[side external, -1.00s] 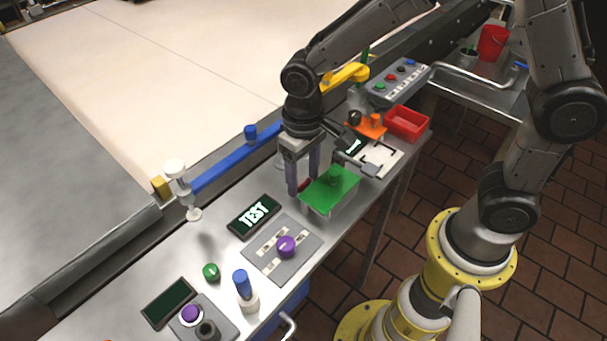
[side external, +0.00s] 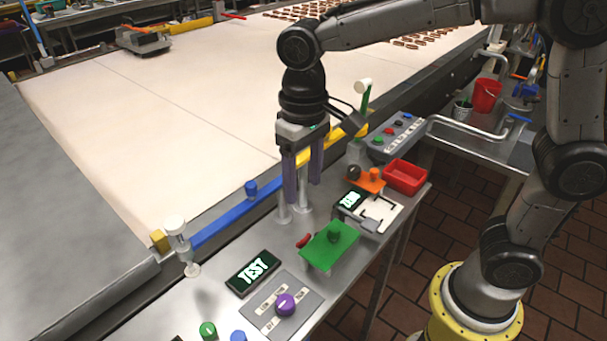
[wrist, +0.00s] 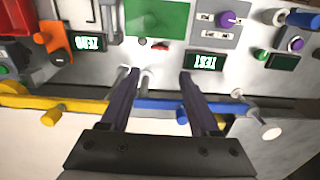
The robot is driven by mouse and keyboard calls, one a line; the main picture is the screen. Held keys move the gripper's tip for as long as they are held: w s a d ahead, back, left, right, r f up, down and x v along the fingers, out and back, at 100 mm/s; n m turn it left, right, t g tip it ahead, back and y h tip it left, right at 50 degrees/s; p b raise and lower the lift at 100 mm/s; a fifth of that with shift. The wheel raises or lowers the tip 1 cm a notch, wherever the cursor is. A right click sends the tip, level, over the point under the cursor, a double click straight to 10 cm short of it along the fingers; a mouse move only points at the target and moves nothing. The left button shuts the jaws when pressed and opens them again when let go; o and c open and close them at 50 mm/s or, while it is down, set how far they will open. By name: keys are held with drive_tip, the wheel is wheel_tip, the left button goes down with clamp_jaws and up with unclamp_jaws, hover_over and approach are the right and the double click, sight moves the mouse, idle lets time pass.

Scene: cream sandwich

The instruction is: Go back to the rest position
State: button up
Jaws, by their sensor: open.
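My gripper (side external: 303,180) is open and empty, pointing down above the metal worktop (side external: 225,310), near its belt-side edge. In the side external view it hangs behind and above the green plate (side external: 322,252), which has a round green knob on top. In the wrist view my gripper (wrist: 158,78) shows two dark, parted fingers with nothing between them, and the green plate (wrist: 165,18) lies beyond the fingertips.
A "TEST" display (side external: 252,273) and a grey panel with a purple knob (side external: 285,304) lie nearby. A blue bar (side external: 225,217) and a yellow bar (side external: 320,152) run along the belt edge. A red tray (side external: 405,177) stands right. The pale belt (side external: 170,130) is clear near my gripper.

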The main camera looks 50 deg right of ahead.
drive_tip(key=shift+r, duration=0.4)
drive_tip(key=s+d+r+m+t, duration=0.2)
drive_tip(key=s+d+r+t, duration=0.1)
drive_tip(key=s+d+r, duration=0.4)
drive_tip(key=s+d+f+n+t, duration=0.2)
drive_tip(key=s+d+f, duration=0.3)
drive_tip(key=s, duration=0.3)
drive_tip(key=shift+s+d+f+t, duration=0.25)
drive_tip(key=shift+s+f+t, duration=0.1)
drive_tip(key=shift+f, duration=0.3)
